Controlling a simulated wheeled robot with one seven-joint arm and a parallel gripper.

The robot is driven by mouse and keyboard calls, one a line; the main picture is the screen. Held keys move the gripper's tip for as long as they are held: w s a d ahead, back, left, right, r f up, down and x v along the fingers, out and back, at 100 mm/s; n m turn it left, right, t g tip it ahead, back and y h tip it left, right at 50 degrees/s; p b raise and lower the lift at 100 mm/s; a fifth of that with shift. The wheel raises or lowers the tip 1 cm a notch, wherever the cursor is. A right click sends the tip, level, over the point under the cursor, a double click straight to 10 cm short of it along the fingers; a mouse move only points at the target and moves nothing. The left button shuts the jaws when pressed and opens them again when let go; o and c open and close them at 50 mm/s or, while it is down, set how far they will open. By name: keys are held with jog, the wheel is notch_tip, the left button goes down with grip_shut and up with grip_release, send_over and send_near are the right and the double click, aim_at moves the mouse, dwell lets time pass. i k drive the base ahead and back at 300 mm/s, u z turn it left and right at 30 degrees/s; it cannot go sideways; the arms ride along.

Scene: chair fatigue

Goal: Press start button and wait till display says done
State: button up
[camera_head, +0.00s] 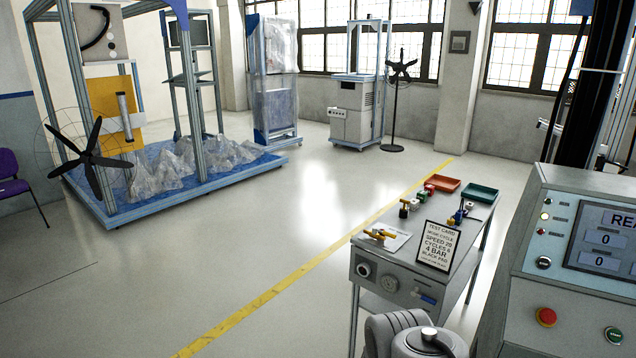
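The control console (560,280) stands at the right edge, partly cut off. Its green start button (614,335) sits at the lower right of the panel, with lettering on it. The display (605,235) shows "REA", the rest cut off by the picture edge, with a 0 in each of two boxes below. A red mushroom button (546,316) is left of the green one. Grey rounded parts of my arm show at the bottom, left of the console. My gripper's fingers are not in view.
A grey cart (400,272) left of the console carries a test card (438,246), a red tray (443,184), a green tray (480,192) and small fittings. A yellow floor line (300,272) runs past it. Open floor lies left. Frames and a fan (400,70) stand behind.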

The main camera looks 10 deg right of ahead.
aim_at(615, 335)
jog(key=z, duration=1.9)
